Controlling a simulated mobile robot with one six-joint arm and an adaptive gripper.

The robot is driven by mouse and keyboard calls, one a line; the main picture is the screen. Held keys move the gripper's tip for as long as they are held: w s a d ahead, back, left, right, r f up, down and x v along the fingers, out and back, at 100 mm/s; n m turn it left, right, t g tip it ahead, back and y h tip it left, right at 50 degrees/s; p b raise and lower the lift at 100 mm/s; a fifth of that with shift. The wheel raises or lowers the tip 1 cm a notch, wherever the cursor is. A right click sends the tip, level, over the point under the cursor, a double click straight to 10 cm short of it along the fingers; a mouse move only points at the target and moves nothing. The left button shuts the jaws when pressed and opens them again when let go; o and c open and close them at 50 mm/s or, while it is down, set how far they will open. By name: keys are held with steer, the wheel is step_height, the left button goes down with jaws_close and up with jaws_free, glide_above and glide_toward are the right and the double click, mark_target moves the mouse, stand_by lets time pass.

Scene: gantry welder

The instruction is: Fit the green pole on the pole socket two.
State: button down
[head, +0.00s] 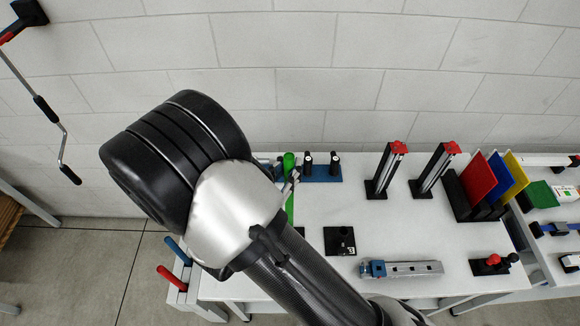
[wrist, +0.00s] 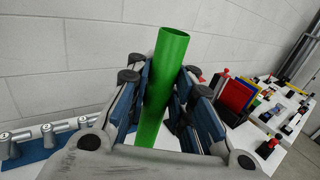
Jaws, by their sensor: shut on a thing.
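The green pole (wrist: 165,80) stands between the blue-padded fingers of my gripper (wrist: 160,105), which is shut on it. In the wrist view its open upper end rises above the fingers. In the head view the pole (head: 289,163) shows beside my wrist, roughly upright over the left part of the table, partly hidden by my arm. A black square socket base (head: 340,241) sits on the table right of my arm. Another dark base shows only as a sliver behind my arm. I cannot tell which is pole socket two, nor whether the pole touches one.
A blue rack (head: 322,174) with black-topped pegs stands at the table's back. Two red-topped metal posts (head: 386,170) (head: 434,170) stand right of it, then a black rack of colored plates (head: 480,185). A grey rail with a blue block (head: 400,269) lies in front. The table (head: 400,225) is clear between.

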step_height(320, 180, down, 8)
steer(key=b, duration=0.6)
steer(key=shift+r, duration=0.25)
steer(key=c, duration=1.3)
jaws_free()
steer(key=shift+c, duration=0.2)
